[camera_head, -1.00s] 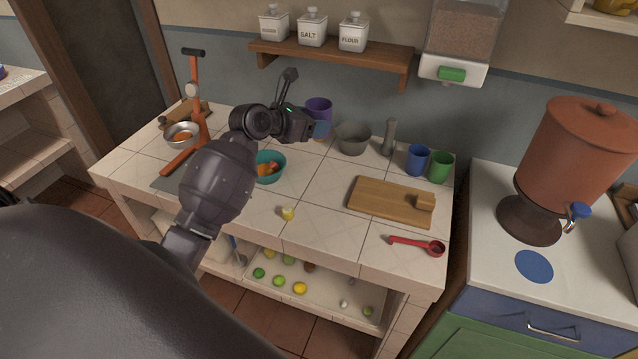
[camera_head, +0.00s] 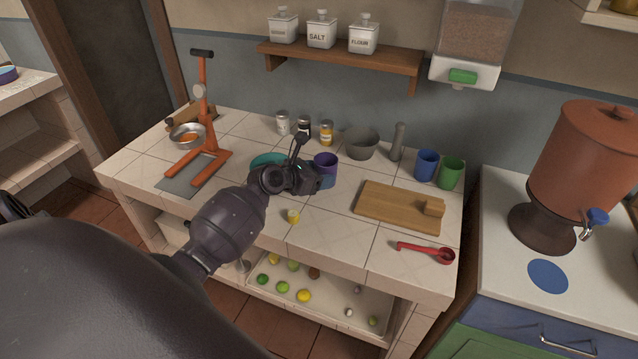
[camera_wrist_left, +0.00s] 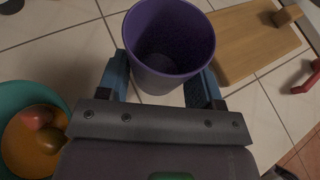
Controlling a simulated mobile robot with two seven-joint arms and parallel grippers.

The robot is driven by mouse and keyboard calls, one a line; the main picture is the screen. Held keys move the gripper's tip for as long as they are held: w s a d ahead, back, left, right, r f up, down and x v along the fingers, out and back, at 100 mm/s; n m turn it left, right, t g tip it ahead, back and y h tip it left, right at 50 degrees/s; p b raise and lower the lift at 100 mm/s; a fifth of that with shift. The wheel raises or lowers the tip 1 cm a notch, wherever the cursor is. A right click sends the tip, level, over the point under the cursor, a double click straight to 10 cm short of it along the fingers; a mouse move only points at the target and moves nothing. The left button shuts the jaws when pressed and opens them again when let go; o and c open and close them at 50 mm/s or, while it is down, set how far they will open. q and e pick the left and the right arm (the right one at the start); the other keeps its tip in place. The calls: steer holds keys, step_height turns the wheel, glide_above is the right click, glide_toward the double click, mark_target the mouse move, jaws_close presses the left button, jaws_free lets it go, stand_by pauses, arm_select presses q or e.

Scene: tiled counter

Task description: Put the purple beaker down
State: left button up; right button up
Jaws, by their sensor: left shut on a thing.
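The purple beaker (camera_head: 325,163) is upright between the fingers of my left gripper (camera_head: 318,178), just left of the cutting board. In the left wrist view the beaker (camera_wrist_left: 168,40) is seen from above, open and empty, with a blue finger of my left gripper (camera_wrist_left: 160,88) on each side. The gripper is shut on it. I cannot tell whether the beaker's base touches the tiled counter (camera_head: 330,225), because the gripper hides it. My right gripper is not in view.
A wooden cutting board (camera_head: 385,205) lies to the right. A teal bowl (camera_head: 268,159) with fruit is partly hidden behind my left arm. A yellow piece (camera_head: 293,216) lies in front. A grey bowl (camera_head: 362,144) and jars (camera_head: 304,126) stand behind. Tiles in front are mostly clear.

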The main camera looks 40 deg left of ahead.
arm_select(q)
step_height(320, 180, down, 3)
steer(key=shift+r+b, duration=0.15)
steer(key=shift+b, duration=0.15)
steer(key=o, duration=1.1)
steer(key=shift+o, duration=0.2)
steer(key=shift+s+a+r, duration=0.1)
steer(key=shift+s, duration=0.15)
steer(key=p+v, duration=0.1)
steer(key=v, duration=0.9)
steer(key=shift+s+a+r+p, duration=0.1)
steer(key=shift+s+r+p, duration=0.2)
steer(key=shift+s, duration=0.3)
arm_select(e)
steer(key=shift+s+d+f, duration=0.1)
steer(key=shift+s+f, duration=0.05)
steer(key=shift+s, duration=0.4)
